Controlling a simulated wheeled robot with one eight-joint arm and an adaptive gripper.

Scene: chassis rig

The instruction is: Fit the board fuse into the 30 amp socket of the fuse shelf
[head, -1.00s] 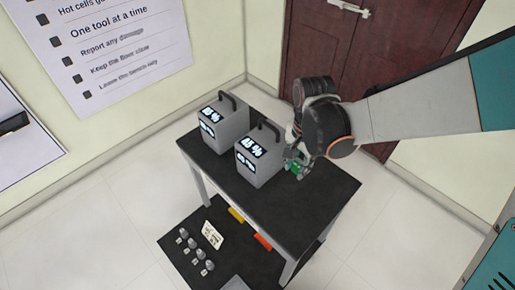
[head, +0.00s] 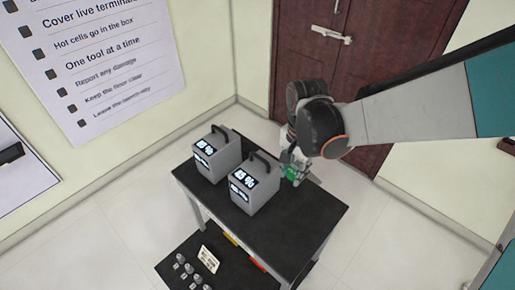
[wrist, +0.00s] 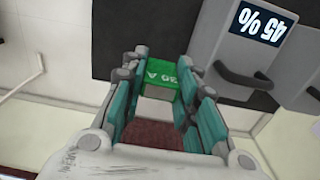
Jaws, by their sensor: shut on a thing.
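The board fuse is a small green block (wrist: 160,82) with a pale marking ending in A, seen in the wrist view. My gripper (wrist: 159,72) is shut on it, with a finger on each side. In the head view the green fuse (head: 291,173) shows at the fingertips of my gripper (head: 292,168), by the far right side of the nearer grey box, above the dark table's back edge. A lower dark shelf (head: 233,272) holds several grey knobs (head: 188,268) with small tags and a printed card (head: 209,259). I cannot make out a 30 amp socket.
Two grey boxes with handles and lit percent displays, one farther left (head: 217,155) and one nearer (head: 255,190), stand on the dark table (head: 300,222). Its right part is clear. Yellow (head: 229,239) and orange (head: 257,264) pieces show at the lower shelf. A red-brown door (head: 375,70) stands behind.

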